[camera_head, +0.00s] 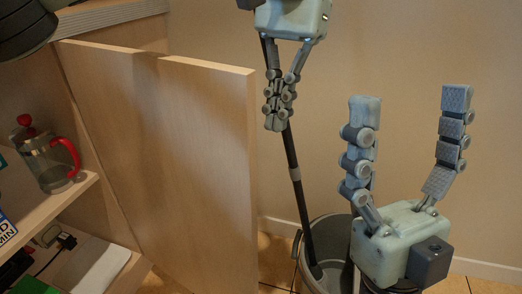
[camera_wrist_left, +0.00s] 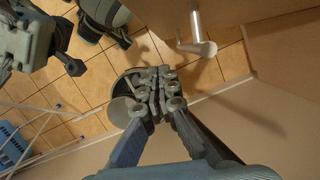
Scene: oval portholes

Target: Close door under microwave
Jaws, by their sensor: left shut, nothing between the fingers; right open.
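The light wooden door (camera_head: 190,150) stands open on the left of the head view, its free edge toward the right. Open shelves show behind it on the left. In the left wrist view a wooden panel with a pale bar handle (camera_wrist_left: 197,35) shows at the top, seemingly the door's outer face. My left gripper (camera_head: 274,122) is shut and empty, pointing down just right of the door's top corner and apart from it in the picture. It also shows in the left wrist view (camera_wrist_left: 156,78). My right gripper (camera_head: 410,95) is open, fingers up, farther right. I cannot make out the microwave.
A grey bin (camera_head: 337,232) with a dark pole (camera_head: 292,165) leaning in it stands on the tiled floor right of the door. A glass press with a red handle (camera_head: 45,160) stands on the cabinet shelf (camera_head: 60,200). A beige wall lies behind.

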